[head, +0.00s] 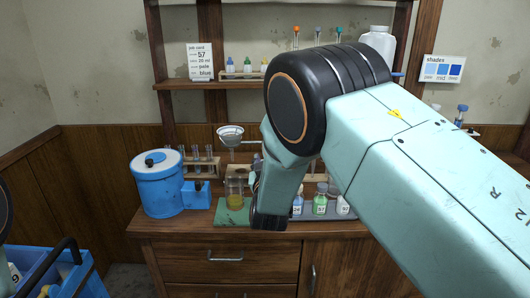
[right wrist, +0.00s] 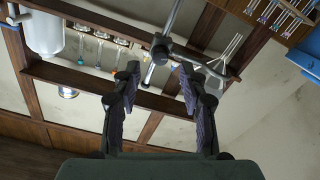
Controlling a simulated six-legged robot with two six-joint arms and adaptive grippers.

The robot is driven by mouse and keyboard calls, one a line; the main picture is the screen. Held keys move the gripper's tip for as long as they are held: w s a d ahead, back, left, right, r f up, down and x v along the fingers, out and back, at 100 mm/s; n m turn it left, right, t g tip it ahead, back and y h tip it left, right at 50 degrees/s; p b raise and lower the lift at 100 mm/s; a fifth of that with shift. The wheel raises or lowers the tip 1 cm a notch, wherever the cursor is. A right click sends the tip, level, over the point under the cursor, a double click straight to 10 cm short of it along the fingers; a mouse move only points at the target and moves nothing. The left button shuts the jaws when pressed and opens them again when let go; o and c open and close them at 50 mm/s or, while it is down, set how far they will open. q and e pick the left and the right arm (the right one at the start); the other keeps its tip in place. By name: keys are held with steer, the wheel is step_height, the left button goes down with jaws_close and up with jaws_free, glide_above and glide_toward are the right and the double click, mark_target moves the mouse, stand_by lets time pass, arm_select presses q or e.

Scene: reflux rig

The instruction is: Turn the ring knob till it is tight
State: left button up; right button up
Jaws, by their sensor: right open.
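In the right wrist view the ring's dark clamp with its knob (right wrist: 160,48) sits on a grey metal rod, with a thin side rod leading off to the right. My right gripper (right wrist: 158,85) is open, with one dark finger on each side of the rod and the clamp between or just beyond the fingertips. I cannot tell whether a finger touches the knob. In the head view my right arm hides the clamp and most of the rod. The ring with a pale funnel (head: 230,133) shows left of the arm. My left gripper is not in view.
A blue drum (head: 156,188) and a test-tube rack (head: 203,169) stand left. Small bottles (head: 319,205) stand right of my gripper. A shelf (head: 180,84) runs behind.

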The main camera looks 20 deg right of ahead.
steer(key=x, duration=0.4)
steer(key=shift+w+d, duration=0.1)
steer(key=shift+w, duration=0.25)
steer(key=shift+s, duration=0.1)
steer(key=shift+r, duration=0.1)
steer(key=shift+c, duration=0.6)
jaws_close()
